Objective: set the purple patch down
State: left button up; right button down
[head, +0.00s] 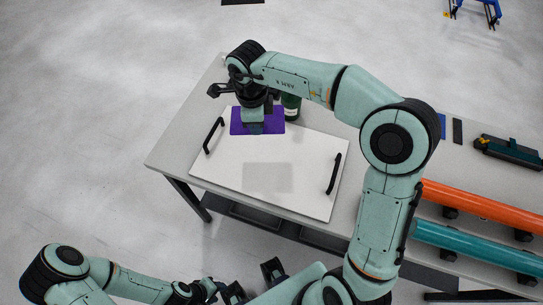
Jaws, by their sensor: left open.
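The purple patch (240,128) shows flat at the far edge of the white panel (230,165), which has a black handle at each side. My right gripper (255,126) points down over the patch, and its wrist hides part of it. I cannot tell whether its fingers are shut on the patch, or whether the patch touches the panel. A faint grey rectangle (268,178) shows on the panel nearer to me. My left gripper (226,293) is open at the bottom of the view, away from the panel.
The panel lies on a grey table (180,140). A dark green bottle (291,107) stands just right of the patch, close to my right gripper. Orange (480,208) and teal (480,249) rolls lie at the right, with a dark green tool (508,150) behind them.

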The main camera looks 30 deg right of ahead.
aim_at(262, 166)
notch_tip(262, 166, up, 4)
jog(key=s+m, duration=0.2)
jog(key=m, duration=0.6)
jog(key=shift+m, duration=0.3)
notch_tip(262, 166, down, 20)
jog(key=b, duration=0.5)
jog(key=shift+w+d+r, duration=0.1)
jog(key=shift+r, duration=0.15)
jog(key=shift+f, duration=0.3)
pick_arm(q)
jog(key=f, duration=0.1)
jog(key=s+f, duration=0.1)
jog(key=f, duration=0.1)
jog(key=s+f, duration=0.1)
jog(key=f, duration=0.1)
jog(key=shift+f, duration=0.15)
pick_arm(e)
jog(key=c, duration=1.7)
grip_release()
jog(key=shift+f, duration=0.1)
jog(key=shift+c, duration=0.2)
jog(key=o, duration=0.4)
